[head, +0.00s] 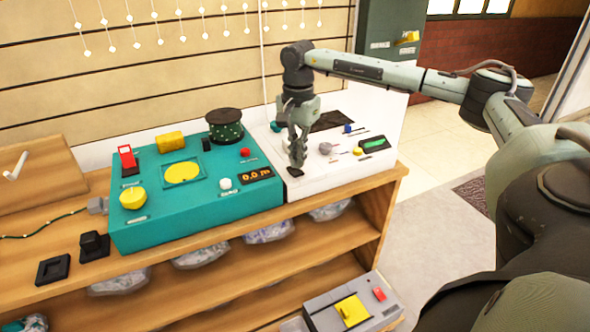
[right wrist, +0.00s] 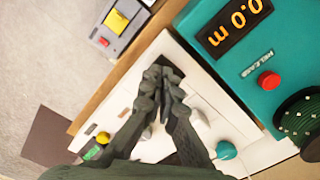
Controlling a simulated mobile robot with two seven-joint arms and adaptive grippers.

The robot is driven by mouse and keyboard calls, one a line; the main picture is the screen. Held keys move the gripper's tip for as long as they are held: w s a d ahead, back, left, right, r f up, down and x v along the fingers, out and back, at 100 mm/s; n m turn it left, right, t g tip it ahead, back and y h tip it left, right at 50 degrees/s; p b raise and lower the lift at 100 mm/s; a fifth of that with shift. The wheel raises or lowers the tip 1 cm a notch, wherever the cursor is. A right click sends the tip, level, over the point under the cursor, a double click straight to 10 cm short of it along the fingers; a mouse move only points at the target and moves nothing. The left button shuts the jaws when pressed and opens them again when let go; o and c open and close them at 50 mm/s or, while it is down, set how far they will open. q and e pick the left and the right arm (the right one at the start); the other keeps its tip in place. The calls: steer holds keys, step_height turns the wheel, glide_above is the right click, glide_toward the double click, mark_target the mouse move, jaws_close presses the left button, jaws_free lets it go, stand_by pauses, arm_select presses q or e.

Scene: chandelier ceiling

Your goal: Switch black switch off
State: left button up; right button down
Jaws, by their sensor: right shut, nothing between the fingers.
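A small black switch (head: 295,172) sits near the front left corner of the white panel (head: 335,172), just right of the teal box. Its dark top also shows in the right wrist view (right wrist: 175,73), partly hidden by my fingers. My right gripper (head: 297,163) points down with its fingertips together right at the switch. The right wrist view shows the shut fingers (right wrist: 162,72) with nothing between them. I cannot tell whether the fingertips touch the switch or which way it is set. My left gripper is not in view.
The teal box (head: 235,206) carries a red switch (head: 127,158), yellow parts, a dark round drum (head: 225,125) and a "0.0" display (head: 256,175). A grey box (head: 352,304) sits lower.

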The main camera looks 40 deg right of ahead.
mark_target(298, 173)
steer(key=shift+f+b, duration=0.6)
steer(key=shift+f, duration=0.45)
stand_by(0.5)
steer(key=shift+r, duration=0.1)
steer(key=shift+r+p, duration=2.8)
steer(key=shift+r, duration=0.65)
